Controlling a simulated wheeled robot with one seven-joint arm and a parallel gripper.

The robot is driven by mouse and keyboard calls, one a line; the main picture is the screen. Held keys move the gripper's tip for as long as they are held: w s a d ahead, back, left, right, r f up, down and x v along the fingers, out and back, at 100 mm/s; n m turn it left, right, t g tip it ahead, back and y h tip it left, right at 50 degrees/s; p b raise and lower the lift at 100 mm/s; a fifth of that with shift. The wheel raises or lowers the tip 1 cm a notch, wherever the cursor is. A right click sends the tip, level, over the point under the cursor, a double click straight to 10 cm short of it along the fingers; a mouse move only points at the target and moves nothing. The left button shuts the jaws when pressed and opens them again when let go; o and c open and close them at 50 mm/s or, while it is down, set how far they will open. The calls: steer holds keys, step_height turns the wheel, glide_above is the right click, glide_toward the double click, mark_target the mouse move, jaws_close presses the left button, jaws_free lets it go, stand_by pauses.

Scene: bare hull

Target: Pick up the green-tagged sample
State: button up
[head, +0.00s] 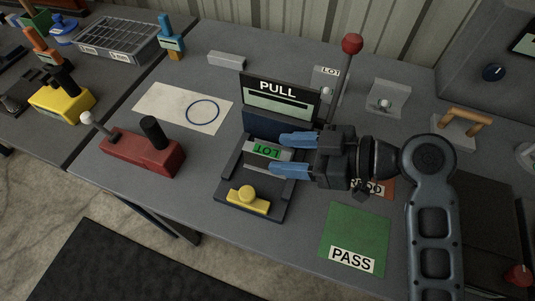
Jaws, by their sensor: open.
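The green-tagged sample (268,151) is a small grey block with a green label reading LOT. It lies in the dark fixture (250,205) below a PULL sign. My gripper (278,155) comes in from the right with its two blue fingers apart, one at the sample's far side and one at its near side. The fingers overlap the sample in this view, and I cannot tell whether they touch it. Part of the sample's right end is hidden by the gripper.
A red-knobbed lever (351,45) stands behind my gripper. A green PASS mat (354,236) lies front right. A red lever box (141,150) stands left; a white sheet (162,104) lies behind it.

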mark_target(272, 152)
steer(key=b+x, duration=0.1)
steer(key=x, duration=0.4)
steer(key=shift+w+d, duration=0.1)
jaws_close()
stand_by(0.3)
